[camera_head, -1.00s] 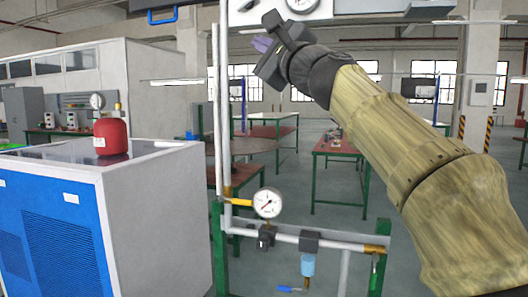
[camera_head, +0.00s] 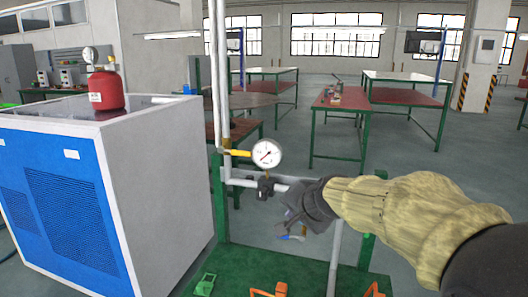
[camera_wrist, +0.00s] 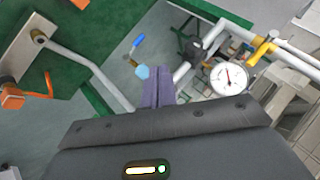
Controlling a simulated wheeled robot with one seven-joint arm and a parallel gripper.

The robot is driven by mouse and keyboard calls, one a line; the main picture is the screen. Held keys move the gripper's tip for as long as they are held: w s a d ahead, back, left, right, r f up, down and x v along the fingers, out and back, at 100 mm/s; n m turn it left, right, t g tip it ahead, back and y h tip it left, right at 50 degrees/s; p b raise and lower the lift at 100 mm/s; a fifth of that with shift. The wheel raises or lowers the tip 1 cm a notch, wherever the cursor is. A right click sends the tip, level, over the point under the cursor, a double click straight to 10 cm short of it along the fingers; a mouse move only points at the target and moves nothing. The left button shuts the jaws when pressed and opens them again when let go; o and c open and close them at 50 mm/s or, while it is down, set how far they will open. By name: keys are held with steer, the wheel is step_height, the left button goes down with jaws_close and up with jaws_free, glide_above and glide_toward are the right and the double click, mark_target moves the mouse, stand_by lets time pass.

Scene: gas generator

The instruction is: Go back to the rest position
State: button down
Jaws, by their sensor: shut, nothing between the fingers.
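My gripper (camera_head: 293,226) is low in front of the pipe stand in the head view, at the end of my arm in its tan sleeve. In the wrist view its purple fingers (camera_wrist: 158,88) are together with nothing between them. The pressure gauge (camera_head: 266,153) is on the pipe just above and left of my gripper. It also shows in the wrist view (camera_wrist: 229,78), right of the fingers. A light-blue filter bowl (camera_wrist: 142,72) and a blue-handled valve (camera_wrist: 138,41) show just beyond the fingertips; whether the fingers touch anything is unclear.
A blue and white cabinet (camera_head: 155,180) with a red tank (camera_head: 106,90) on top stands at left. A green base (camera_head: 235,264) with orange fittings (camera_head: 268,291) lies below the pipes. Work tables (camera_head: 340,98) stand behind, with open floor around them.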

steer(key=s+d+f+n+g+h, duration=0.2)
steer(key=s+d+f+n+g, duration=0.15)
steer(key=s+f, duration=0.7)
steer(key=s+d+f+n+g+h, duration=0.1)
steer(key=s+d+f+n+g, duration=0.3)
steer(key=s+f, duration=0.65)
step_height(320, 180, up, 26)
steer(key=p, duration=2.5)
steer(key=shift+d+t+p, duration=0.35)
